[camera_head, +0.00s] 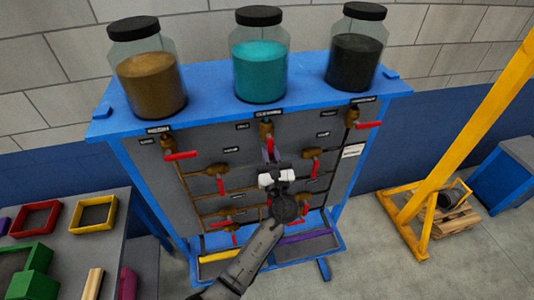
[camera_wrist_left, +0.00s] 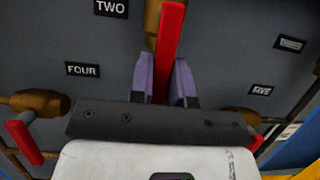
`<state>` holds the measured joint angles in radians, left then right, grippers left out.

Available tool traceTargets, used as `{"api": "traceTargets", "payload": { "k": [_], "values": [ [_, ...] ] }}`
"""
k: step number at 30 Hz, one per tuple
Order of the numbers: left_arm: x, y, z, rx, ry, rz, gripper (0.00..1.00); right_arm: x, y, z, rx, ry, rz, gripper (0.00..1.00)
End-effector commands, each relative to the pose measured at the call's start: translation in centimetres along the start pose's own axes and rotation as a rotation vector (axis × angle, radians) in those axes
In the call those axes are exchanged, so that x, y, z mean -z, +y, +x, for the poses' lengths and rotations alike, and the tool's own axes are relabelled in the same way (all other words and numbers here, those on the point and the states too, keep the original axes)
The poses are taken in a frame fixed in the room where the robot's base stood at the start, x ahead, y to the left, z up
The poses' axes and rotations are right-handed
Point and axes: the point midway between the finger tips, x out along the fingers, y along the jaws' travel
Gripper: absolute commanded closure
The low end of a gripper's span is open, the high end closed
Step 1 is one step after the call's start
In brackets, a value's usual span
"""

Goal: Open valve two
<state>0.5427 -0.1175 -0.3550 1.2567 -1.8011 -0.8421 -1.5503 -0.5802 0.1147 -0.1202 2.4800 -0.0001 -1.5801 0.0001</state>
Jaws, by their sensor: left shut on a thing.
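The valve panel (camera_head: 210,160) is a grey board in a blue frame. Valve two is at the top middle, with a brass body (camera_head: 266,130) below the teal jar. In the left wrist view the label TWO (camera_wrist_left: 111,7) is left of its red handle (camera_wrist_left: 168,50). The handle runs downward from the brass body. My left gripper (camera_head: 271,160) is in front of the panel; in the wrist view its purple fingers (camera_wrist_left: 163,85) are shut on the red handle, one on each side. The handle's lower end is hidden behind the gripper. My right gripper is not in view.
Close by are red handles of other valves, at left (camera_head: 180,156), right (camera_head: 369,125) and lower right (camera_head: 312,155). Jars of brown (camera_head: 151,80), teal (camera_head: 260,70) and black (camera_head: 354,62) material stand on top. A yellow frame (camera_head: 470,140) is right; a table (camera_head: 85,245) is left.

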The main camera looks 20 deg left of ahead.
Motion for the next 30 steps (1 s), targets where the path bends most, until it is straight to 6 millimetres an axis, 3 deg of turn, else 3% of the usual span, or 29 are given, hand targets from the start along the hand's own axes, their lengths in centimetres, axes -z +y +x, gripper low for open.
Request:
{"api": "traceTargets", "payload": {
  "k": [5, 6, 13, 23, 30],
  "values": [
    [0.0, 0.0, 0.0, 0.001, -0.004, 0.011, 1.00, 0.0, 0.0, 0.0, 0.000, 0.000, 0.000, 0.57],
    [0.0, 0.0, 0.0, 0.001, -0.004, 0.011, 0.80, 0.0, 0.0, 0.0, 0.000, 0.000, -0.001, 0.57],
    [0.0, 0.0, 0.0, 0.000, -0.003, 0.007, 0.58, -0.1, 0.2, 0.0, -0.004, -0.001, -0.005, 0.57],
    [0.1, 0.0, -0.6, 0.001, -0.001, 0.004, 0.57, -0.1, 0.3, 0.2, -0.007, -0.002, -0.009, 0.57],
    [0.4, 0.0, -4.5, 0.002, 0.000, 0.003, 0.57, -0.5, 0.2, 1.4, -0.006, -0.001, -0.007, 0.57]
  ]
}}
